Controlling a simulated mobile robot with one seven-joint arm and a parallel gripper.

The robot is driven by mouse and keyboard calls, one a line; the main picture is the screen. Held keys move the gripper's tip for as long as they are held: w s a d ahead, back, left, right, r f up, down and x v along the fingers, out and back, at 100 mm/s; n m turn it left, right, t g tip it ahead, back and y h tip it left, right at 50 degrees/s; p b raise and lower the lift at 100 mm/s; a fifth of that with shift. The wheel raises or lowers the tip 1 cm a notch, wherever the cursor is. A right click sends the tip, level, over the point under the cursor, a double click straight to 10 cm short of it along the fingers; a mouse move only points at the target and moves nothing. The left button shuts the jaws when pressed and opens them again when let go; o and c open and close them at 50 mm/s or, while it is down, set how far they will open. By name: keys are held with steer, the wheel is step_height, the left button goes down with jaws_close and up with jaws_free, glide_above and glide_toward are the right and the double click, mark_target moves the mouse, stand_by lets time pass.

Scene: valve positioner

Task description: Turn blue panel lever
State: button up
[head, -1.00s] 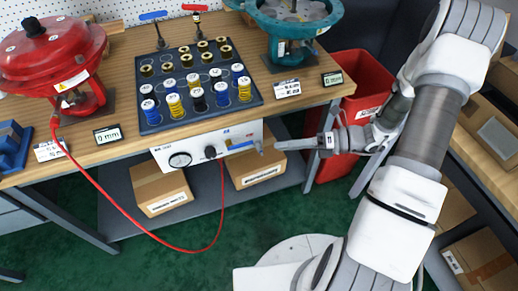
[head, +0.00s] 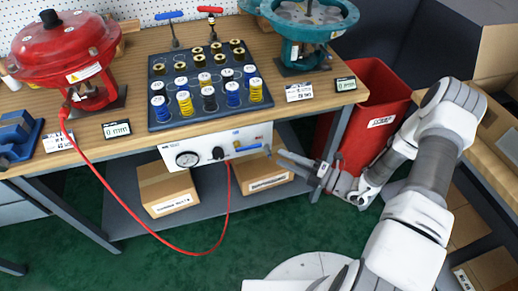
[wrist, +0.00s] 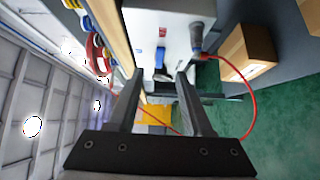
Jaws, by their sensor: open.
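The blue panel lever (head: 248,147) sits on the right part of the front of a white control box (head: 196,152) under the bench top. It points roughly sideways. My gripper (head: 276,156) is just right of the lever in the head view, its fingers reaching toward the box. In the wrist view my gripper (wrist: 160,76) is open, with two dark fingers apart. The blue lever (wrist: 160,58) appears between and just beyond the fingertips. I cannot tell whether either finger touches it.
A black knob (head: 218,153) and a round gauge (head: 187,159) are on the same box. A red hose (head: 140,232) loops below it. Cardboard boxes (head: 167,188) stand on the lower shelf. A red bin (head: 372,115) stands close behind my arm.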

mark_target(256, 147)
steer(key=b+x, duration=0.1)
steer(key=x, duration=0.8)
steer(key=shift+w+a, duration=0.1)
steer(key=shift+a, duration=0.1)
jaws_close()
stand_by(1.0)
